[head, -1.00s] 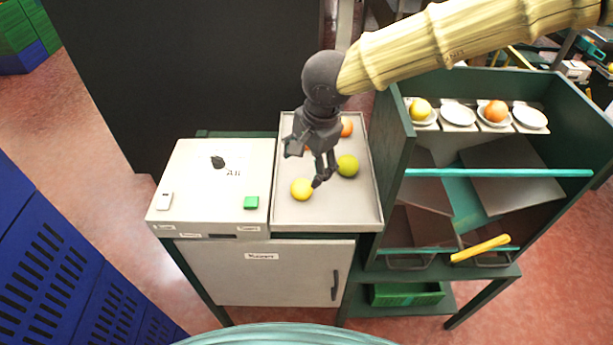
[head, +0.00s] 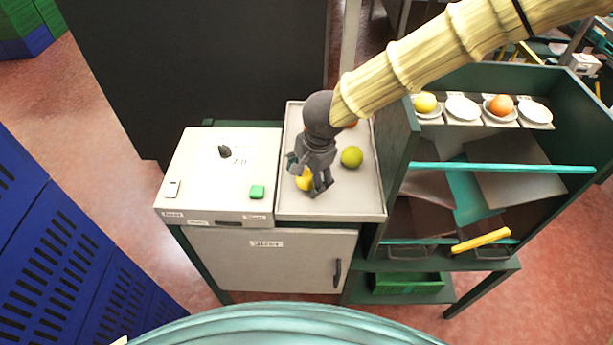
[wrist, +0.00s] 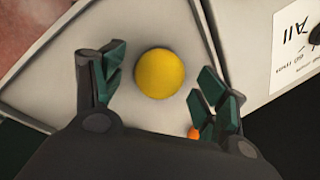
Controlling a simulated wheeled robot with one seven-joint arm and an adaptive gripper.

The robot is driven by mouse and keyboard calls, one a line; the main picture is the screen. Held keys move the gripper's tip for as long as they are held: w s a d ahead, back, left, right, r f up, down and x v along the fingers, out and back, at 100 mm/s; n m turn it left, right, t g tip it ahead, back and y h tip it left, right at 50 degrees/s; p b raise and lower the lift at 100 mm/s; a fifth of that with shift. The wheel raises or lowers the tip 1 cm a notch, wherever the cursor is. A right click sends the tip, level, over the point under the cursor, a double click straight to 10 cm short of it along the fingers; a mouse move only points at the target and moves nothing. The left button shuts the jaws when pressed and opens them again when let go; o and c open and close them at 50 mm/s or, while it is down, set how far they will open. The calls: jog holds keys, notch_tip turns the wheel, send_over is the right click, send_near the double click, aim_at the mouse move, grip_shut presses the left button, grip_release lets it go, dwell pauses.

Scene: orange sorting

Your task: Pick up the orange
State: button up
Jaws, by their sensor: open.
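My gripper (head: 322,190) is open and hangs over the pale tray (head: 350,206). In the wrist view a yellow round fruit (wrist: 160,74) lies between the spread fingers of my gripper (wrist: 163,72), apart from both. In the head view this yellow fruit (head: 303,182) is partly covered by my gripper. An orange-coloured fruit (wrist: 193,132) shows only as a small patch beside the right finger in the wrist view. In the head view a sliver of orange (head: 351,125) shows behind my wrist; the rest is hidden. A green fruit (head: 352,157) lies right of my gripper.
A white box (head: 215,190) with a dark knob and green button (head: 257,192) stands left of the tray. Right is a green rack (head: 400,175) with small saucers; one holds a yellow fruit (head: 425,102), another an orange fruit (head: 501,104). The tray's front is bare.

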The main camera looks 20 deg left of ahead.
jog(key=shift+f, duration=0.3)
jog(key=c, duration=1.1)
jog(key=shift+c, duration=0.2)
jog(key=shift+r, duration=0.1)
jog(key=shift+r, duration=0.55)
jog(key=shift+a+b+v, duration=0.2)
jog(key=shift+b+v, duration=0.4)
jog(key=shift+v, duration=0.45)
jog(key=s+r+b, duration=0.1)
jog(key=s+b, duration=0.3)
jog(key=s, duration=1.2)
jog(key=shift+d+r, duration=0.3)
